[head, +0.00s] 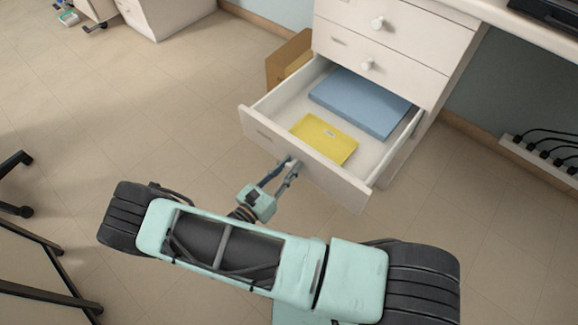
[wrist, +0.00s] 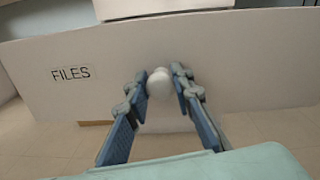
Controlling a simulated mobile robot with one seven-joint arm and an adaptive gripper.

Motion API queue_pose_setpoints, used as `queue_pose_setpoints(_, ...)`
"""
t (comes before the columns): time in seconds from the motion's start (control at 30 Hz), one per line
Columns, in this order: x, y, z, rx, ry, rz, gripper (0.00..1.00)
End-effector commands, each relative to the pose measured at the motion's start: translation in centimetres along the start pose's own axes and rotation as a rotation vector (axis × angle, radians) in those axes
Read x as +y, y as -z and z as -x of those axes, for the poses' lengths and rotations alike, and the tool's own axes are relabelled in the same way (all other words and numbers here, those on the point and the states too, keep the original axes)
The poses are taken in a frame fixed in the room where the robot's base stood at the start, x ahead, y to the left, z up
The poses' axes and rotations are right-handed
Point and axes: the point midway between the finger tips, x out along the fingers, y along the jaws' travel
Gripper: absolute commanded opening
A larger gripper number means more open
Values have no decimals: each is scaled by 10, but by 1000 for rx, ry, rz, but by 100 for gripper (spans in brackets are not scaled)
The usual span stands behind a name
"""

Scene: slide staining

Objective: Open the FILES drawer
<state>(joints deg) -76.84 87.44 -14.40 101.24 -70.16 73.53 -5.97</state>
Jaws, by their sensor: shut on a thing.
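The FILES drawer (head: 312,160) is the lowest of the white cabinet's drawers and stands pulled well out in the head view. Its front, with the label FILES, fills much of the wrist view (wrist: 70,100). A yellow folder (head: 324,139) and a blue folder (head: 360,101) lie inside it. My gripper (head: 290,163) is at the drawer's front, shut on its round white knob (wrist: 159,85). In the wrist view my gripper's two fingers (wrist: 160,88) stand on either side of the knob.
Two closed drawers with white knobs, an upper one (head: 395,24) and a middle one (head: 370,62), are above. A cardboard box (head: 285,62) stands behind the open drawer. A power strip (head: 545,160) with black cables is at right. Chair legs (head: 20,185) are at far left. The floor left of the drawer is clear.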

Motion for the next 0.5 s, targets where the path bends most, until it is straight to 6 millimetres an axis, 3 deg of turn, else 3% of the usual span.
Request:
queue_pose_setpoints(0.07, -2, 0, 0, -1, 4, 2, 0)
queue_pose_setpoints(0.1, -2, 0, -1, -1, 4, 2, 23)
queue_pose_setpoints(0.23, -2, 0, 0, -1, 3, 2, 37)
queue_pose_setpoints(0.5, 0, 0, 0, 0, 1, 0, 39)
